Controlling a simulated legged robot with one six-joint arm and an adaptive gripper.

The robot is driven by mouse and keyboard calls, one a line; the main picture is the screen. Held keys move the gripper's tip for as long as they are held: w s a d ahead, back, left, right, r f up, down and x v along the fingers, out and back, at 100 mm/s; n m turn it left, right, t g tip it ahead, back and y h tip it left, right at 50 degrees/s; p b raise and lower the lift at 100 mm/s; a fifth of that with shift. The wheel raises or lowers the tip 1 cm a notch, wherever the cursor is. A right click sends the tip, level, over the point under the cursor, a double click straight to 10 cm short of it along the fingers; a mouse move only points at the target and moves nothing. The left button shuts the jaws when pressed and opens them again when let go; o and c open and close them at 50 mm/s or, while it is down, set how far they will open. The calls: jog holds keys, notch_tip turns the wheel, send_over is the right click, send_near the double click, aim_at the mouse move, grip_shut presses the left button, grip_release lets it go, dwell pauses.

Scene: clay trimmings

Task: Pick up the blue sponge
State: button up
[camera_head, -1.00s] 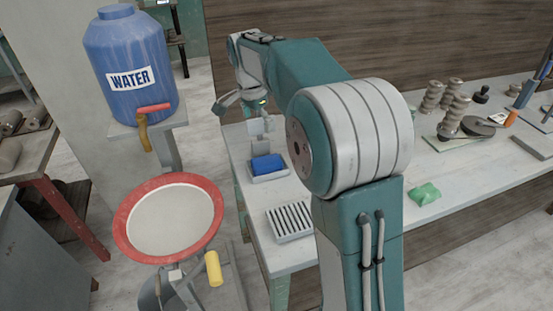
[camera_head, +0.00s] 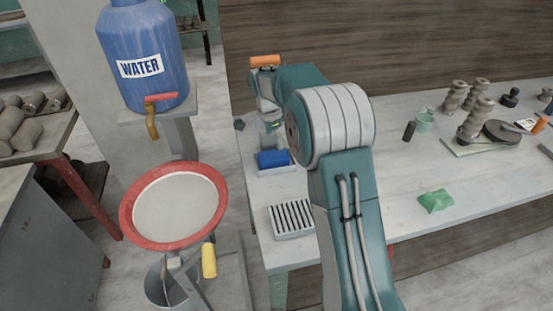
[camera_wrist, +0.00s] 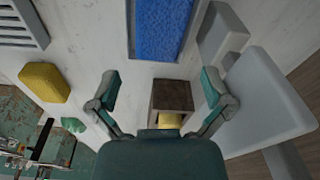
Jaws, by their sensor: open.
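The blue sponge (camera_head: 273,158) sits in a shallow light tray on the left end of the white table in the head view. In the wrist view the blue sponge (camera_wrist: 165,28) shows at the top centre, cut off by the frame edge, with the tray's rim (camera_wrist: 131,30) beside it. My gripper (camera_wrist: 160,85) is open in the wrist view, its two fingers spread and nothing held between them. The sponge appears beyond the fingertips, apart from them. In the head view the gripper is largely hidden behind my arm.
A brown block (camera_wrist: 172,93) shows between the fingers, with pale grey blocks (camera_wrist: 265,95) at right. A yellow sponge-like piece (camera_wrist: 45,82) lies left. A slatted rack (camera_head: 291,218) stands in front of the sponge. A green cloth (camera_head: 436,201) lies right, with bare table around it.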

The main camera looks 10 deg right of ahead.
aim_at(273, 154)
jog(key=f, duration=0.4)
jog(key=a+f, duration=0.1)
jog(key=f, duration=0.1)
jog(key=shift+w+f, duration=0.1)
jog(key=shift+f, duration=0.3)
jog(key=shift+d+f, duration=0.15)
jog(key=shift+d, duration=0.4)
jog(key=shift+a, duration=0.15)
jog(key=shift+a+f, duration=0.15)
jog(key=shift+a, duration=0.1)
jog(key=shift+d, duration=0.1)
